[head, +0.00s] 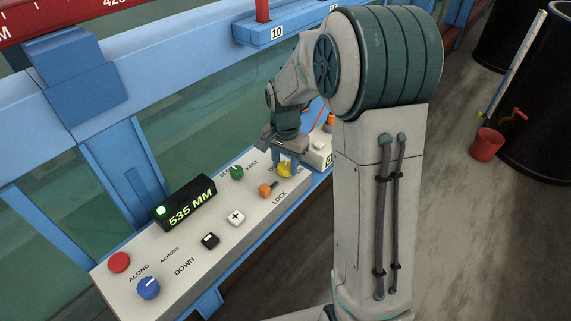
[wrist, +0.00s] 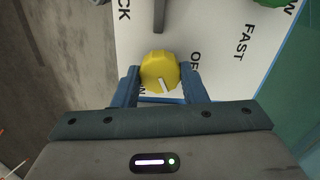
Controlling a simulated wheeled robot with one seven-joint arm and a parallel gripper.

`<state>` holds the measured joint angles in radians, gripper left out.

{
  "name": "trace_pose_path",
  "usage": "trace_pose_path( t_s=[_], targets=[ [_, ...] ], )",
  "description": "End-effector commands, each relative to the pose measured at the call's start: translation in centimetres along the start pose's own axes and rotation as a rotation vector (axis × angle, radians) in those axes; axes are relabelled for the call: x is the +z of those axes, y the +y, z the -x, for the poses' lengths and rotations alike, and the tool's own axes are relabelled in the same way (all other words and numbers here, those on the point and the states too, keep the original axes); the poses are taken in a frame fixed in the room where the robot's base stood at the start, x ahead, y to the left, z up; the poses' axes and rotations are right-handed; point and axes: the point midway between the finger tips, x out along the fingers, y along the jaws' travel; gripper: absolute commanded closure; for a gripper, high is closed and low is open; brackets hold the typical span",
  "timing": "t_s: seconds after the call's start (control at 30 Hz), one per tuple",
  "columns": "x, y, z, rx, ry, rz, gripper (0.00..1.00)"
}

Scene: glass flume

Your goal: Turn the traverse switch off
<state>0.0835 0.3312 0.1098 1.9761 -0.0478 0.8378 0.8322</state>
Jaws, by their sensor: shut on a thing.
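The control panel (head: 210,265) is a sloped pale board with knobs and buttons. A yellow knob (head: 286,170) sits at its far right end, partly covered by my gripper in the head view. In the wrist view the yellow knob (wrist: 160,72) has a white pointer line, with parts of lettering beside it that seem to read "OFF" and "ON". The pointer is toward the lower right, nearer the gripper body. My gripper (wrist: 160,80) is shut on the yellow knob, one blue finger on each side.
Nearby are a green knob (head: 237,173), an orange lever (head: 267,189) by "LOCK", a plus button (head: 236,218), a dark button (head: 210,240), a blue knob (head: 148,288) and a red button (head: 119,262). A display (head: 187,205) reads 535 MM. Blue flume framing stands behind.

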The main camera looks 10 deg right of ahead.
Motion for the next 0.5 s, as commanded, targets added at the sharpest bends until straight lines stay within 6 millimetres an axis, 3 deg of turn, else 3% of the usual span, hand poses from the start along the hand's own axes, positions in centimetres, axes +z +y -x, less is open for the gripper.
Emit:
trace_pose_path(
  t_s=[0.5],
  targets=[
    [-0.07, -0.10, 0.04, -0.003, 0.003, 0.491, 0.84]
  ],
)
